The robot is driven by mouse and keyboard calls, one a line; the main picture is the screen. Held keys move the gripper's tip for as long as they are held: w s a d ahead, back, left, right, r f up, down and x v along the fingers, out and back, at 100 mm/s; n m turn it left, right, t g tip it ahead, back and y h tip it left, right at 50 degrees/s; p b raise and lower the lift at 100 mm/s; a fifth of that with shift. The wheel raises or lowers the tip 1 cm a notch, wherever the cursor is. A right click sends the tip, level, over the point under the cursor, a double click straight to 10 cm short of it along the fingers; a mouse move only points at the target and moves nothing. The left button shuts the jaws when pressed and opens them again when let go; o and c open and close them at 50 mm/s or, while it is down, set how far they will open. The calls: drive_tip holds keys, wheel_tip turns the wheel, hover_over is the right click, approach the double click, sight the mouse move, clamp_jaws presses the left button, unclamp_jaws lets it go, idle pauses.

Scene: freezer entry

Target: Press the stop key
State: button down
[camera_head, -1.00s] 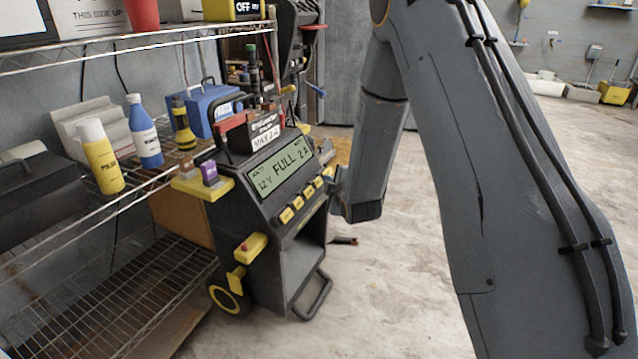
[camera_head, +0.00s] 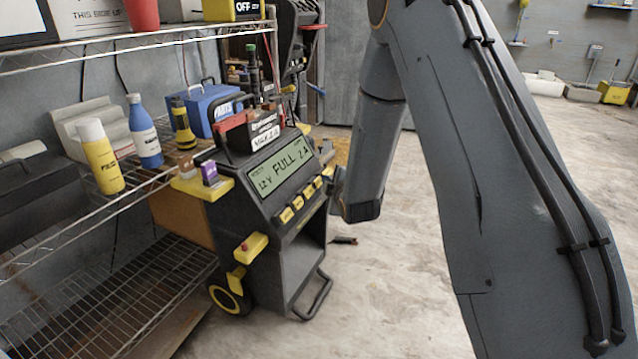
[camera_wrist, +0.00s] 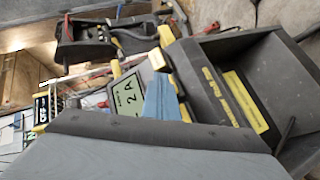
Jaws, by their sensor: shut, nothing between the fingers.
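A dark charger cart (camera_head: 262,262) stands beside the shelf. Its green display (camera_head: 284,168) reads 12 V, FULL, 2 A. A row of several yellow keys (camera_head: 299,202) runs below the display; their labels are too small to read, so I cannot tell which is the stop key. My gripper (camera_head: 334,184) is at the right end of the row, partly hidden by my arm. In the wrist view my gripper (camera_wrist: 161,85) is a narrow blue-grey tip, shut and empty, in front of the display (camera_wrist: 128,95) and close to the yellow keys (camera_wrist: 157,60). I cannot tell whether it touches one.
A wire shelf (camera_head: 120,206) at left holds a yellow bottle (camera_head: 101,160), a blue bottle (camera_head: 145,135) and a blue box (camera_head: 212,105). A battery-like box (camera_head: 255,132) with a label sits on the cart top.

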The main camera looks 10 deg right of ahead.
drive_tip(key=shift+w+a+f, duration=0.3)
drive_tip(key=shift+a+f, duration=0.05)
drive_tip(key=shift+a, duration=0.1)
idle(1.0)
drive_tip(key=shift+r, duration=0.1)
drive_tip(key=shift+s+d+r+p, duration=0.4)
drive_tip(key=shift+s+d+p, duration=0.05)
drive_tip(key=shift+d, duration=0.1)
idle(0.3)
drive_tip(key=d+r+p, duration=0.1)
drive_tip(key=s+d+p, duration=0.1)
drive_tip(key=s+d+r+p, duration=0.1)
drive_tip(key=shift+s+d+r, duration=0.25)
drive_tip(key=shift+r, duration=0.05)
idle(0.7)
